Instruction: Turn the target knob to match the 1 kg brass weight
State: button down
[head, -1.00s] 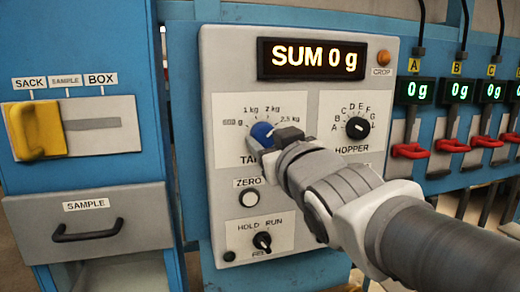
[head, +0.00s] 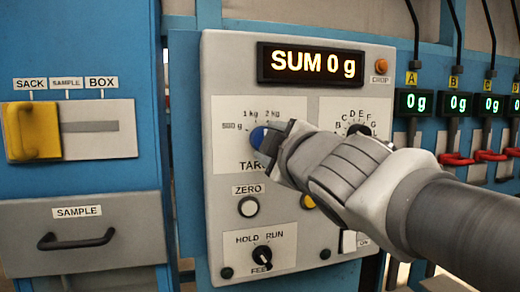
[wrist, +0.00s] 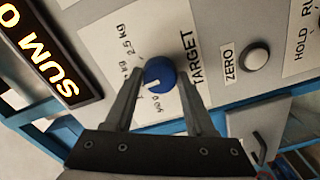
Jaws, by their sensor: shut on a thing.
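The blue target knob (head: 258,137) sits on the grey panel below the 1 kg and 2 kg marks, with my gripper (head: 270,140) at its right side. In the wrist view, the knob (wrist: 160,76) lies between the two fingers of my gripper (wrist: 158,69), which is shut on it. Its white pointer line faces the lower left there, toward the 1 kg and 500 g side of the scale; the exact mark is hard to tell. My gripper hides the 2.5 kg mark and part of the TARGET label in the head view. No brass weight is in view.
The display (head: 310,63) reads SUM 0 g. The hopper knob (head: 358,130) is partly behind my gripper. The white ZERO button (head: 248,207) and the HOLD/RUN knob (head: 262,256) are below. A yellow slider (head: 32,131) is at left; red levers (head: 456,159) are at right.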

jog(key=shift+n, duration=1.6)
jog(key=shift+c, duration=1.2)
grip_release()
jog(key=shift+s, duration=0.1)
jog(key=p+v, duration=0.1)
jog(key=v, duration=1.6)
jog(key=shift+p, duration=0.4)
jog(key=shift+s+d+r, duration=0.1)
